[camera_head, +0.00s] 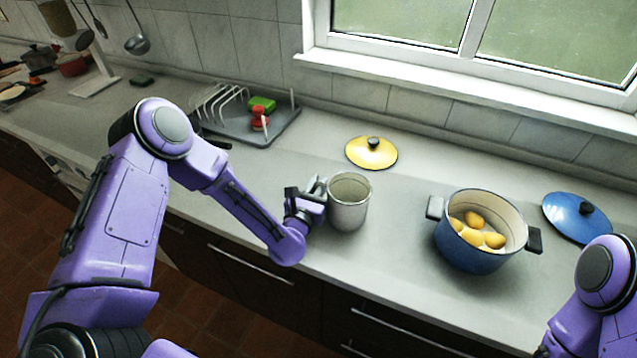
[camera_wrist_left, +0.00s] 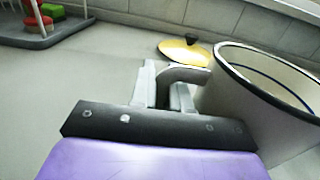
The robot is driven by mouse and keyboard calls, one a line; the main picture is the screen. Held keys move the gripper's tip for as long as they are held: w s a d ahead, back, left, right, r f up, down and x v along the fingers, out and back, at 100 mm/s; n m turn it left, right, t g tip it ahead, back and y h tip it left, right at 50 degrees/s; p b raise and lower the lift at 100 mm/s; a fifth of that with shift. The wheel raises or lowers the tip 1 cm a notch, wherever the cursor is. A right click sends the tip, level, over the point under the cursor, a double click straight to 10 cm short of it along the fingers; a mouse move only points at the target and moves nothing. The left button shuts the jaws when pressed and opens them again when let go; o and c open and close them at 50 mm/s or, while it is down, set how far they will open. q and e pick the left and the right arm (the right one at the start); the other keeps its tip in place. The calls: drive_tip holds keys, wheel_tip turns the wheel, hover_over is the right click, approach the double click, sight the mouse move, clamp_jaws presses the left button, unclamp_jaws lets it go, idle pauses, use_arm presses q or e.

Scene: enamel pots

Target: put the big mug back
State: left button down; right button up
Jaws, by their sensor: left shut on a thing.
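The big mug (camera_head: 349,208) is a tall pale grey cylinder with a dark rim, upright at the counter's front, left of the blue pot. In the left wrist view the mug (camera_wrist_left: 245,105) fills the right side, its handle between my finger pads. My left gripper (camera_head: 318,192) is shut on the mug's handle from the left; its fingers (camera_wrist_left: 167,88) show in the wrist view. I cannot tell whether the mug's base touches the counter. At the lower right only part of my right arm shows; its gripper is out of frame.
A blue pot (camera_head: 468,252) holding several yellow potatoes stands right of the mug. A yellow lid (camera_head: 362,155) lies behind the mug and a blue lid (camera_head: 561,214) at the right. A grey dish rack (camera_head: 285,122) stands at the back left. Bare counter (camera_head: 400,205) lies between mug and pot.

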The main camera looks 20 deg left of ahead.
use_arm(q)
drive_tip(key=shift+f, duration=0.1)
drive_tip(key=c, duration=1.1)
unclamp_jaws()
drive_tip(key=shift+s, duration=0.25)
drive_tip(key=s+b, duration=0.5)
drive_tip(key=s, duration=0.6)
drive_tip(key=shift+d, duration=0.1)
drive_tip(key=shift+s+r, duration=0.2)
drive_tip(key=shift+s, duration=0.1)
